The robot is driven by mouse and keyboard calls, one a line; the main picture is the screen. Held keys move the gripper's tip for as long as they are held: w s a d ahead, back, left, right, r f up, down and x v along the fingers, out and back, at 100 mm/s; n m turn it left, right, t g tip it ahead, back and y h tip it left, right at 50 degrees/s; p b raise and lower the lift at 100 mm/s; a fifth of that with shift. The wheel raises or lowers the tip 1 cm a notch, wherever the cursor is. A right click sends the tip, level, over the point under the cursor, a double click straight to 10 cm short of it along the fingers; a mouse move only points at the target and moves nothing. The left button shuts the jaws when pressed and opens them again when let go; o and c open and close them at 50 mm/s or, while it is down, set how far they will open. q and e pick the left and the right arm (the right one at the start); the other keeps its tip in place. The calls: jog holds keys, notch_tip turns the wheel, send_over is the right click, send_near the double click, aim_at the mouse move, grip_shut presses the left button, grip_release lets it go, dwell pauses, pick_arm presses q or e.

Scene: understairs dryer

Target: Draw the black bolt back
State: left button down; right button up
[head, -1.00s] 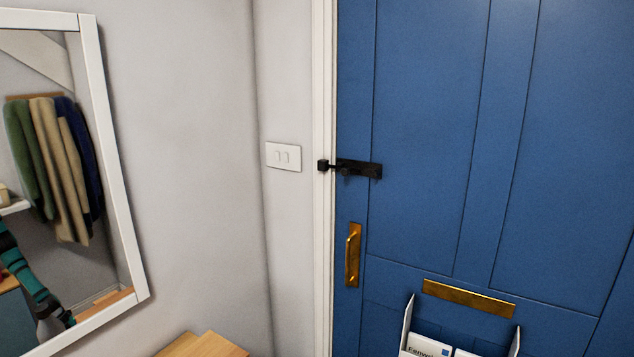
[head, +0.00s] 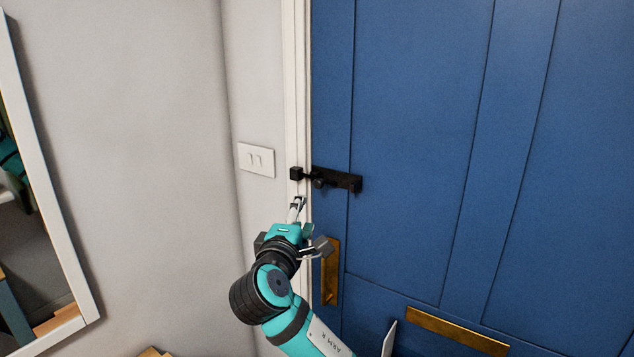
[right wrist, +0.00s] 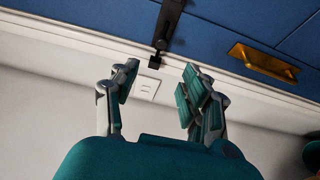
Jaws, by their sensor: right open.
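The black bolt (head: 338,180) is mounted flat on the blue door (head: 420,120) near its left edge. A small round knob (head: 319,183) sits on it, and its left end meets a black keeper (head: 296,173) on the white frame. In the right wrist view the bolt (right wrist: 168,24) shows at top centre, beyond the fingers. My right gripper (head: 310,224) is below the bolt and apart from it, its fingers pointing up. In the wrist view the right gripper (right wrist: 157,92) is open, with nothing between its fingers. My left gripper is not in view.
A brass pull handle (head: 330,272) is on the door just right of my right gripper. A brass letter plate (head: 457,331) is lower right. A white switch plate (head: 256,160) is on the wall left of the frame. A white-framed mirror (head: 62,235) hangs at far left.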

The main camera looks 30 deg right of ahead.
aim_at(318, 186)
jog(key=p+x, duration=0.5)
jog(key=x, duration=1.1)
jog(key=shift+w+d+f, duration=0.15)
jog(key=shift+d, duration=0.05)
jog(key=shift+w+d+p, duration=0.25)
jog(key=shift+p, duration=0.05)
jog(key=shift+f, duration=0.1)
grip_shut()
